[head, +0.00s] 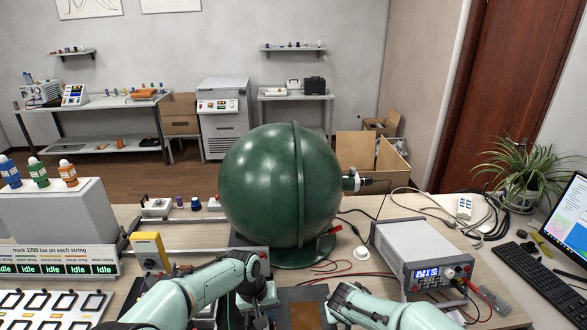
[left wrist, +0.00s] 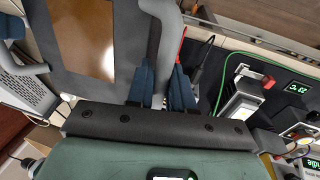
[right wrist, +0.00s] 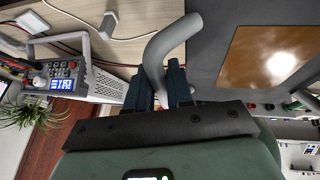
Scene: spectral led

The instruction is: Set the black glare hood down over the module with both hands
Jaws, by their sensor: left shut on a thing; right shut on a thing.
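The glare hood (head: 302,293) is a dark grey panel with a glossy brown rectangle in its face, at the bottom middle of the head view. It also shows in the left wrist view (left wrist: 85,88) and the right wrist view (right wrist: 215,50). Grey bar handles stand at its two sides. My left gripper (left wrist: 162,78) is shut on one handle (left wrist: 172,30). My right gripper (right wrist: 159,82) is shut on the other, curved handle (right wrist: 165,50). In the head view the fingertips are largely hidden. I cannot make out the module or whether the hood touches anything below.
A big green sphere (head: 265,185) stands just beyond the hood. A power supply (head: 422,255) with cables is on the right, near a keyboard (head: 545,285). A yellow meter (head: 150,252) and a panel of idle displays (head: 60,264) are on the left.

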